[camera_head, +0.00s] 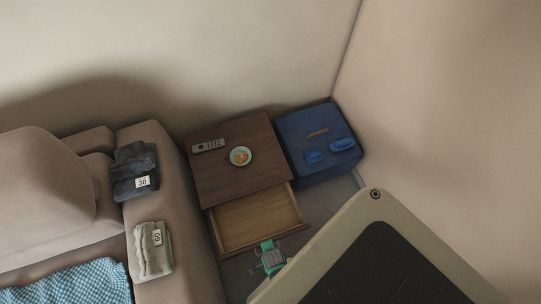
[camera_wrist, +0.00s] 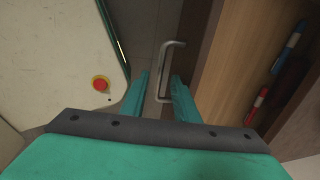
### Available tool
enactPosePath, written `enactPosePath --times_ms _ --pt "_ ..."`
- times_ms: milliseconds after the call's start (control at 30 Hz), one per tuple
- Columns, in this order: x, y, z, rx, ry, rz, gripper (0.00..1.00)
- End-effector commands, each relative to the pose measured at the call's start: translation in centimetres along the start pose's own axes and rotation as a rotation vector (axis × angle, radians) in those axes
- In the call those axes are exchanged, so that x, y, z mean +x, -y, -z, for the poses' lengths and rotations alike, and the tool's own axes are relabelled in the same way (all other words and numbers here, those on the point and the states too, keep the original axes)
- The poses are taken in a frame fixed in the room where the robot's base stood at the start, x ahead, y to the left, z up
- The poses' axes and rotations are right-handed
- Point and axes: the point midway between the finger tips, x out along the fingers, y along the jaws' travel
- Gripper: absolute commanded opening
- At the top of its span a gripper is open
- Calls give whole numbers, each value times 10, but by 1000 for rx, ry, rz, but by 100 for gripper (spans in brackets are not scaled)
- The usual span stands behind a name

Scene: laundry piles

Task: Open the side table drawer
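The brown wooden side table (camera_head: 225,180) stands beside the sofa arm in the head view. Its drawer (camera_head: 258,218) is pulled well out at the front, and its bare wooden inside shows. My green gripper (camera_head: 270,257) is low, just in front of the drawer front. In the wrist view the metal drawer handle (camera_wrist: 173,62) stands out from the dark drawer front (camera_wrist: 200,55). My gripper (camera_wrist: 160,76) is open, with its fingers apart and the lower part of the handle between them in the picture. I cannot tell whether a finger touches the handle.
A remote (camera_head: 208,145) and a small bowl (camera_head: 240,156) sit on the tabletop. A blue ottoman (camera_head: 302,122) with blue items stands at its right. The sofa arm (camera_head: 150,205) holds folded clothes at its left. Blue (camera_wrist: 295,38) and red (camera_wrist: 257,101) items show in the wrist view.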

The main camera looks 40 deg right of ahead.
Motion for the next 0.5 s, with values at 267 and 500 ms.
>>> enactPosePath --times_ms 267,500 --pt "-50 -1 0 2 -1 1 28" --pt "-82 0 0 0 0 1 28"
